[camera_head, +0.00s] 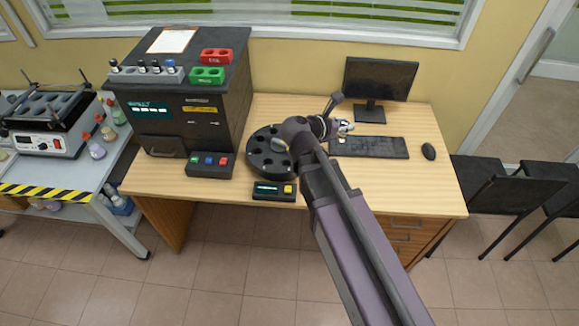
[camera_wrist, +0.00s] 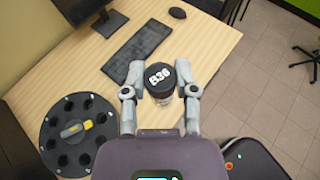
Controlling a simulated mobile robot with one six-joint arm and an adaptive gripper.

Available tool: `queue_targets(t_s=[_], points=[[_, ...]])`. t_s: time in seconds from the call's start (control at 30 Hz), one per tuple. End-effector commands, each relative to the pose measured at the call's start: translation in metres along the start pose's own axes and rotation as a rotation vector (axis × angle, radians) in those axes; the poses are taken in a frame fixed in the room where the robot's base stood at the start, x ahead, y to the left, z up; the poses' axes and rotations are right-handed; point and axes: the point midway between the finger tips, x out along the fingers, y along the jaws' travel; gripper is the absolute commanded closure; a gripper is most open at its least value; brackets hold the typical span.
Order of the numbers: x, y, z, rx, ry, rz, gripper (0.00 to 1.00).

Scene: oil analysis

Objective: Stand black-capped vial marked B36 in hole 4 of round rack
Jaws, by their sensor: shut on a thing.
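My gripper (camera_wrist: 160,92) is shut on a black-capped vial (camera_wrist: 161,77), which shows cap-up between the two fingers in the wrist view. White marking on the cap starts with B3; its last character could be 6 or 0. In the head view my gripper (camera_head: 343,127) is over the desk near the keyboard, right of the round rack. The black round rack (camera_head: 265,153) sits on the desk, partly hidden by my arm. The wrist view shows the rack (camera_wrist: 75,146) at lower left, with a ring of dark holes and a grey and yellow piece at its centre. Hole numbers are not readable.
A keyboard (camera_head: 369,147), monitor (camera_head: 380,79) and mouse (camera_head: 428,151) are at the desk's right. A dark analyser (camera_head: 188,96) stands left, carrying a vial strip and red and green racks. A button box (camera_head: 210,165) and small display box (camera_head: 274,191) lie near the rack.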

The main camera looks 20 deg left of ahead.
Motion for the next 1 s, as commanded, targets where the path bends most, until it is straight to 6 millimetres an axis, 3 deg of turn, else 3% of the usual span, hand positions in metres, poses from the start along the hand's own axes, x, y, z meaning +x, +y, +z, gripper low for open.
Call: queue_targets(t_s=[0.33,0.53,0.77,1.0], points=[[0.005,-0.004,0.001,0.003,0.0,-0.008,1.0],[0.006,0.001,-0.009,0.001,0.0,-0.003,1.0],[0.001,0.018,-0.043,-0.009,0.0,0.022,1.0],[-0.011,0.043,-0.092,-0.026,0.0,0.062,1.0]])
